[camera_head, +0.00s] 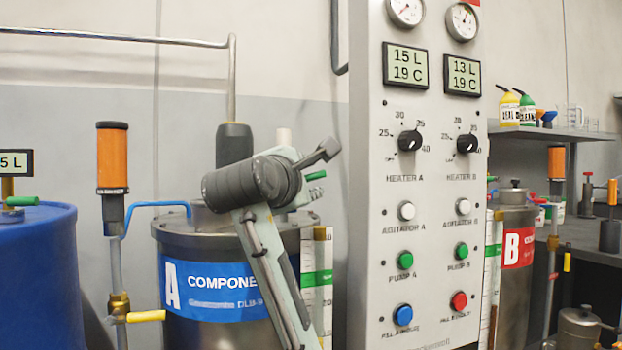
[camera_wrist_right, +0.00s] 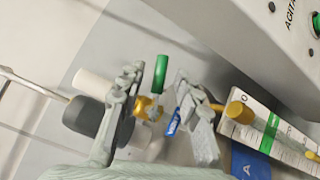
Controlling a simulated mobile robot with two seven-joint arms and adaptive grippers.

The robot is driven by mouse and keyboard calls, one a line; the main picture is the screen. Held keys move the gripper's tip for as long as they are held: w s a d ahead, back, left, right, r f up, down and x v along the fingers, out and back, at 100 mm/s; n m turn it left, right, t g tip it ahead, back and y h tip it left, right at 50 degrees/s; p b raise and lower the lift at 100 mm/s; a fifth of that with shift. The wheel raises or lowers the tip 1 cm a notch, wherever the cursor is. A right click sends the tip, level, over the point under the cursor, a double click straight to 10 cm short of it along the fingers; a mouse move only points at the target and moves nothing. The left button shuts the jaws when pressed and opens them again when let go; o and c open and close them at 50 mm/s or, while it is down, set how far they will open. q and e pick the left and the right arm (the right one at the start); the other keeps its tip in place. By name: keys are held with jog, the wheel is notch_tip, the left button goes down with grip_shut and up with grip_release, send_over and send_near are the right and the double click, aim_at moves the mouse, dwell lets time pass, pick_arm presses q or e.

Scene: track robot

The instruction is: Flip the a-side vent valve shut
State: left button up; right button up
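Tank A (camera_head: 190,245) is a steel vessel with a blue "A COMPONENT" label. A small green lever (camera_head: 316,175) shows beside my right gripper (camera_head: 312,172), above the tank's right side; it looks like the A-side vent valve. In the right wrist view the green lever (camera_wrist_right: 160,73) stands on a brass body (camera_wrist_right: 148,107). The two fingers of my right gripper (camera_wrist_right: 158,85) are apart, one on each side of the lever, with gaps visible. My right arm hides much of the tank's lid. My left gripper is not in view.
The control panel (camera_head: 380,250) stands close to the right of my right gripper. A level gauge strip (camera_head: 317,285) is below it. A yellow-handled valve (camera_head: 147,316) is left of the tank, and a blue drum (camera_head: 40,270) is at far left.

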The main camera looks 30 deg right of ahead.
jog(key=shift+x, duration=1.1)
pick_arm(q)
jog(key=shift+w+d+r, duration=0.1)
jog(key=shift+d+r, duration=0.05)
pick_arm(e)
jog(key=shift+c, duration=0.2)
grip_shut()
jog(key=shift+f+m+y+p, duration=0.15)
jog(key=shift+m+y+p, duration=0.4)
jog(key=shift+p, duration=0.6)
jog(key=shift+f+m+g+y+p, duration=0.4)
jog(key=shift+m+g+p, duration=0.25)
jog(key=shift+p, duration=0.3)
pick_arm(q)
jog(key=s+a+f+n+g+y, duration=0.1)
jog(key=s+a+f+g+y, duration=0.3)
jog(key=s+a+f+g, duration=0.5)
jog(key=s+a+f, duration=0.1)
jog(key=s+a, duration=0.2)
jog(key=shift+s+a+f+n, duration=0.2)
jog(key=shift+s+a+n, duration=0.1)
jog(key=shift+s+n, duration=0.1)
